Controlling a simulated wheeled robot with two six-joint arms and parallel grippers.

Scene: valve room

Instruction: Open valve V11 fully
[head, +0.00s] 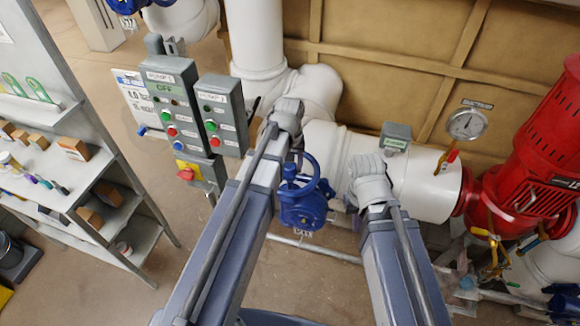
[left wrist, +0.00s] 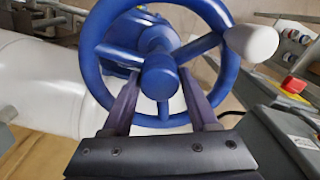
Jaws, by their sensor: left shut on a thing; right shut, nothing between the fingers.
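A blue valve with a blue handwheel (head: 301,180) sits in front of the white pipe in the head view. A small tag (head: 302,232) below it is too small to read surely. In the left wrist view the handwheel (left wrist: 226,72) fills the upper middle, with a round hub (left wrist: 159,77), spokes and a white knob (left wrist: 251,41) on its rim at the upper right. My left gripper (left wrist: 159,92) is shut on the handwheel, its two fingers on either side of the hub. In the head view my left arm hides most of that gripper. My right gripper's fingers do not show.
Pump control boxes (head: 172,105) stand left of my left arm. A large white pipe (head: 425,185) runs behind the valve to a red pump (head: 535,150) with a gauge (head: 466,124). A shelf unit (head: 75,190) stands at the left. Floor between is clear.

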